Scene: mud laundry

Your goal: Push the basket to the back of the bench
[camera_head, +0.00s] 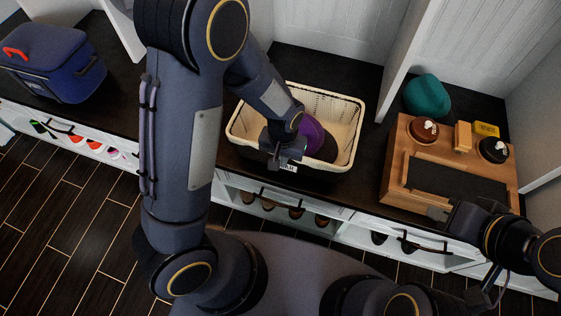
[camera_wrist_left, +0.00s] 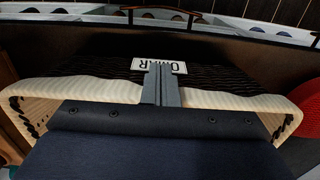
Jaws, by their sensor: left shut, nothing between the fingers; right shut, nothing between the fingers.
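The cream-lined basket (camera_head: 347,112) sits on the dark bench top (camera_head: 372,165), with a purple item (camera_head: 311,132) and a dark item inside. Its cream rim (camera_wrist_left: 75,92) and white name label (camera_wrist_left: 178,67) show in the left wrist view. My left gripper (camera_head: 276,163) reaches over the basket from the left. It is shut and empty at the basket's front side, beside the label; its closed fingers (camera_wrist_left: 161,84) overlap the front rim in the left wrist view. I cannot tell whether they touch it. My right gripper (camera_head: 438,213) is shut and empty, at the wooden box's front edge.
A wooden box (camera_head: 395,165) with brushes and a dark pad stands to the right, with a teal hat (camera_head: 426,94) behind it. A blue cooler bag (camera_head: 60,65) stands at the far left. White partitions flank the basket's bay. Dark bench surface shows behind the basket.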

